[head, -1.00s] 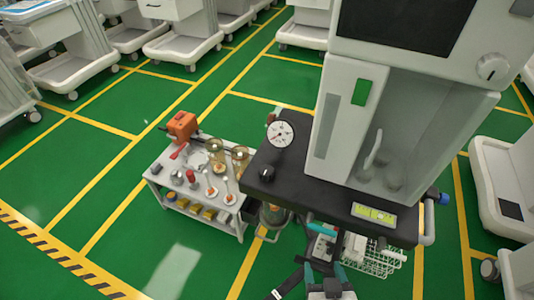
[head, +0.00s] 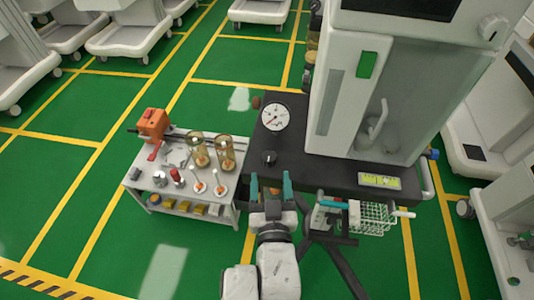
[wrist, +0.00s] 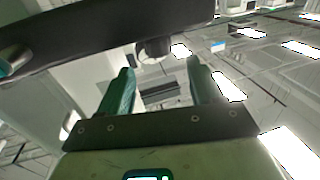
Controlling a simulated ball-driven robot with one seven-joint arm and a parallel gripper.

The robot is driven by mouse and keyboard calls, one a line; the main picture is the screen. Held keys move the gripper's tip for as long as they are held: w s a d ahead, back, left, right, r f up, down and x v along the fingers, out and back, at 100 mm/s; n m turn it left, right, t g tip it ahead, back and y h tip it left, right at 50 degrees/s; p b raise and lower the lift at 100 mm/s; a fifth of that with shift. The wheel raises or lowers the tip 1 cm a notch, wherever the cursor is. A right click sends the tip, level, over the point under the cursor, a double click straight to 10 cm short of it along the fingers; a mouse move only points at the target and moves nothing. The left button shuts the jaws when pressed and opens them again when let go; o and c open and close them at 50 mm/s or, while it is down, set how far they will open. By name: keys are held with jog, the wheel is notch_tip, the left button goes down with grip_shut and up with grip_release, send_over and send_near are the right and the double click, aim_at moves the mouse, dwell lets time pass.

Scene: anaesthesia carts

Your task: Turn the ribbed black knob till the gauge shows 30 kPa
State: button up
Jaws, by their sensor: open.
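The ribbed black knob (head: 269,157) stands on the black top (head: 290,135) of the anaesthesia cart in the head view. The round white gauge (head: 274,117) is just behind it.
A small trolley (head: 228,210) with an orange device (head: 152,124), glass jars and small tools stands left of the cart. A white wire basket (head: 370,217) hangs at the cart's front, right of my gripper. Open green floor lies in front of the trolley.

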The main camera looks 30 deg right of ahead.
aim_at(270, 163)
jog(key=x, duration=0.8)
jog(key=shift+p, duration=0.3)
jog(key=c, duration=1)
jog(key=shift+o, duration=0.2)
